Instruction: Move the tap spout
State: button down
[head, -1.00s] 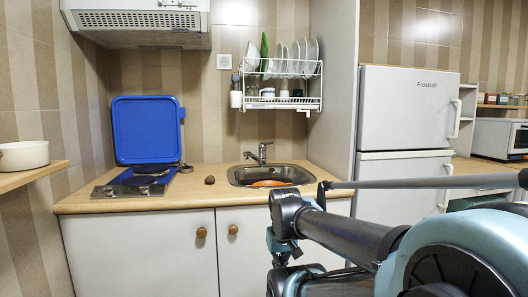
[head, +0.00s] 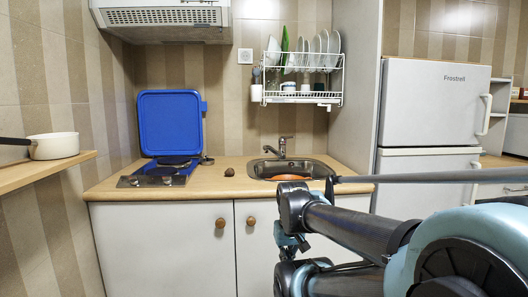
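The tap (head: 282,148) stands at the back rim of the sink, with a lever on top. Its spout (head: 270,150) points to the left and a little forward, over the left part of the basin. The steel sink (head: 322,168) is set into the wooden worktop, and an orange-brown item (head: 288,178) lies in it, partly cut off from view by the front rim. My arm reaches in from the lower right, in front of the cupboard and below the tap. My gripper's fingers cannot be made out, and nothing of mine touches the tap.
A dish rack (head: 303,97) with plates hangs above the sink. A raised blue hob lid (head: 171,123) stands at the left of the worktop (head: 240,187). A small brown object (head: 229,172) lies between hob and sink. A fridge (head: 433,105) stands right, and a white pan (head: 55,146) sits left.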

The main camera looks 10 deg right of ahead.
aim_at(266, 147)
jog(key=u, duration=2.15)
jog(key=k, duration=1.25)
jog(key=z, duration=1.8)
jog(key=i, duration=1)
